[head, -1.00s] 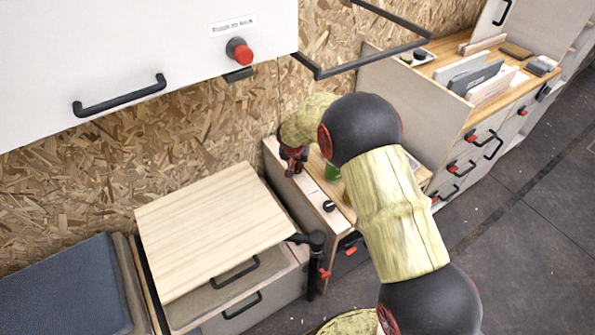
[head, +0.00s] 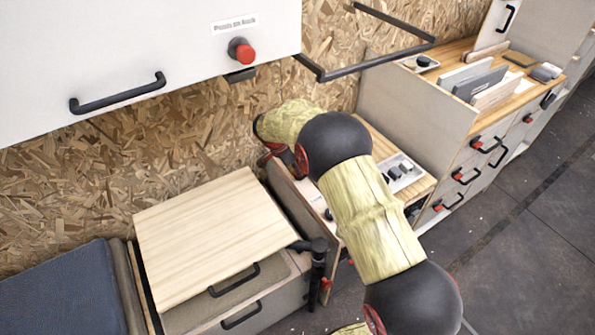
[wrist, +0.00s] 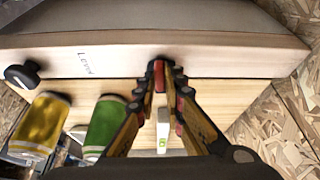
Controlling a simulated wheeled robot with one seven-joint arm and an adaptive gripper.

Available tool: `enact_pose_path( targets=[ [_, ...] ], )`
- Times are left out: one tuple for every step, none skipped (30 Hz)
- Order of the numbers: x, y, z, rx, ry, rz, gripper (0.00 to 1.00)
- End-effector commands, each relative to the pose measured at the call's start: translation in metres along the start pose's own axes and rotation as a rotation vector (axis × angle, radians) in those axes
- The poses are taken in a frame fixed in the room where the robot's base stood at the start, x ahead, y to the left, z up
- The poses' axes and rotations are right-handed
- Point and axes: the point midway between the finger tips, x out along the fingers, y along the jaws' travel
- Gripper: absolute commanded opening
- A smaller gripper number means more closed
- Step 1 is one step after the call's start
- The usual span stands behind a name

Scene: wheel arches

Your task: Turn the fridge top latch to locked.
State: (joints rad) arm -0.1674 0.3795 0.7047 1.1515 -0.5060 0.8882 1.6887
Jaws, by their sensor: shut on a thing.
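In the wrist view my gripper (wrist: 160,74) is shut at the pale front strip of the low cabinet top, with its fingertips together around a small dark piece (wrist: 158,62). This piece appears to be the fridge top latch; the fingers cover most of it, so its turn angle cannot be told. The strip (wrist: 115,60) carries a short printed word left of the fingers. In the head view the cabinet (head: 312,196) stands against the chipboard wall, and my arm hides most of the gripper and the latch.
A black knob (wrist: 22,74) sits on the strip at left. A wood-topped unit (head: 205,235) is left of the cabinet. A white overhead cupboard (head: 140,50) hangs above.

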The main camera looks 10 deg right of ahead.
Motion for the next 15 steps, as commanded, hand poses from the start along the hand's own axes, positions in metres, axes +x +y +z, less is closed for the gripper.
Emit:
enact_pose_path(
  targets=[
    [0.0048, 0.0029, 0.0039, 0.012, -0.004, 0.015, 0.00],
    [0.0047, 0.0026, 0.0038, 0.021, -0.004, 0.018, 0.00],
    [0.0045, 0.0023, 0.0038, 0.031, -0.004, 0.021, 0.00],
    [0.0045, 0.0023, 0.0038, 0.037, -0.004, 0.024, 0.00],
    [0.0045, 0.0023, 0.0038, 0.043, -0.004, 0.027, 0.00],
    [0.0046, 0.0024, 0.0039, 0.050, -0.004, 0.030, 0.00],
    [0.0048, 0.0025, 0.0040, 0.054, -0.004, 0.032, 0.00],
    [0.0048, 0.0026, 0.0040, 0.057, -0.005, 0.033, 0.00],
    [0.0050, 0.0026, 0.0042, 0.059, -0.005, 0.035, 0.00],
    [0.0050, 0.0027, 0.0042, 0.061, -0.005, 0.035, 0.00],
    [0.0051, 0.0027, 0.0043, 0.062, -0.005, 0.036, 0.00],
    [0.0051, 0.0027, 0.0043, 0.063, -0.005, 0.036, 0.00],
    [0.0052, 0.0028, 0.0044, 0.064, -0.005, 0.037, 0.00],
    [0.0052, 0.0028, 0.0044, 0.064, -0.005, 0.037, 0.00],
    [0.0052, 0.0028, 0.0045, 0.064, -0.005, 0.037, 0.00]
  ],
)
